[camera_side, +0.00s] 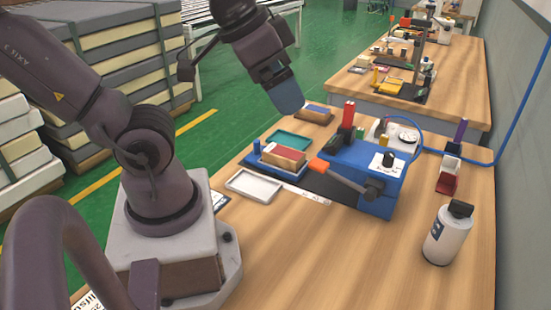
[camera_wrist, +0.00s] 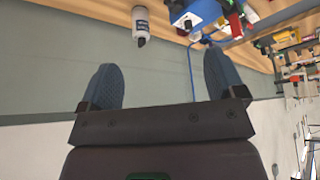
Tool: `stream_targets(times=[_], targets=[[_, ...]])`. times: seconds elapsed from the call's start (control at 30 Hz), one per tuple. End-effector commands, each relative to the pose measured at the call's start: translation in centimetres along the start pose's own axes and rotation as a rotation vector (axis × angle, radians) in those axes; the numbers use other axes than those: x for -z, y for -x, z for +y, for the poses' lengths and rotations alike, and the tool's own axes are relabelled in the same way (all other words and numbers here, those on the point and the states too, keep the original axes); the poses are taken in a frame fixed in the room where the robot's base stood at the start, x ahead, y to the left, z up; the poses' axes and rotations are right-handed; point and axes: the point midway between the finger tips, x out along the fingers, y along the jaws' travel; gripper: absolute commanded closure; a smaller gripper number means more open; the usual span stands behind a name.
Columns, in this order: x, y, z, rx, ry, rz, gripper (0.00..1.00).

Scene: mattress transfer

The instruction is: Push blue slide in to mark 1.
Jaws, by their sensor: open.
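A blue slide (camera_side: 264,163) with an upright blue post (camera_side: 256,147) sits at the left end of a black rail, and a red-topped block (camera_side: 284,155) rests on it. The rail runs right to a blue machine box (camera_side: 368,172) with an orange-handled lever (camera_side: 340,175). A pale marked strip (camera_side: 306,193) lies along its front; its numbers are too small to read. My gripper (camera_side: 286,96) is above and behind the slide, apart from it. In the wrist view my gripper (camera_wrist: 162,75) has its two blue-grey fingers wide apart with nothing between them.
A white tray (camera_side: 253,187) lies in front of the slide and a teal tray (camera_side: 289,139) behind it. A white bottle (camera_side: 448,235) stands at the right, also in the wrist view (camera_wrist: 141,20). A blue hose (camera_side: 450,154) crosses the table.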

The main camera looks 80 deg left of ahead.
Motion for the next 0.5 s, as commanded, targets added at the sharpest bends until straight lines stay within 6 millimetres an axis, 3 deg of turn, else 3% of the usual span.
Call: stream_targets(times=[0.13,0.27,0.37,0.4,0.5], targets=[[0.0,0.0,0.0,0.000,0.000,0.000,0.11],[0.0,-0.1,-0.4,0.010,0.018,-0.005,0.39],[-0.3,-1.5,-1.9,0.037,0.083,-0.076,0.62],[-0.3,-2.1,-2.7,0.050,0.122,-0.112,0.66],[0.1,-4.0,-5.6,0.079,0.248,-0.206,0.66]])
